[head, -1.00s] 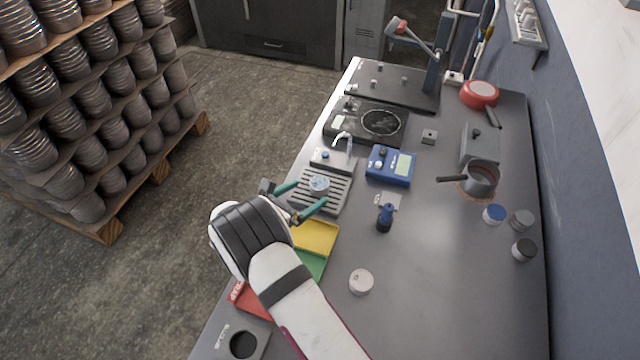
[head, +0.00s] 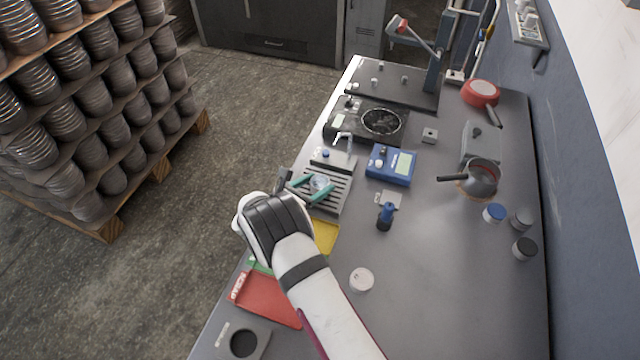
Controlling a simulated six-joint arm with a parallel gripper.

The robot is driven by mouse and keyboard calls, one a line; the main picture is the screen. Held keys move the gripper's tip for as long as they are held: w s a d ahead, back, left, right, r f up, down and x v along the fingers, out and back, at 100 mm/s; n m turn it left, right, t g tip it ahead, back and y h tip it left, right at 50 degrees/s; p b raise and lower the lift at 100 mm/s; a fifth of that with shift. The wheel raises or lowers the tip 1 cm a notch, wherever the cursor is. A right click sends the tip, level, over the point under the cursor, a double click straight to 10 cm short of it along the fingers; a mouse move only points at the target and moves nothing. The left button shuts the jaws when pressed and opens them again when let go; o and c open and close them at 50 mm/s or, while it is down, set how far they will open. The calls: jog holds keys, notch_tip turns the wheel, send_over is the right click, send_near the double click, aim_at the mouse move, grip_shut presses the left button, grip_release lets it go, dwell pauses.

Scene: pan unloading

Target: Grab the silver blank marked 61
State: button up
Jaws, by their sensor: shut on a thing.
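My gripper (head: 318,187) has teal fingers and is over the slotted metal rack (head: 338,199) at the left edge of the bench. It is shut on a small round silver blank (head: 319,181), with one finger on either side. The blank's top face shows pale bluish between the fingertips. Its number is too small to read. I cannot tell whether it still touches the rack.
Yellow (head: 325,236), green (head: 259,268) and red (head: 266,299) trays lie partly under my arm. A blue scale (head: 390,165) stands right of the rack, a blue-topped bottle (head: 386,216) nearer. A white round tin (head: 361,279) sits in open bench space.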

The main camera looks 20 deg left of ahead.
grip_shut()
jog(key=shift+r, duration=0.1)
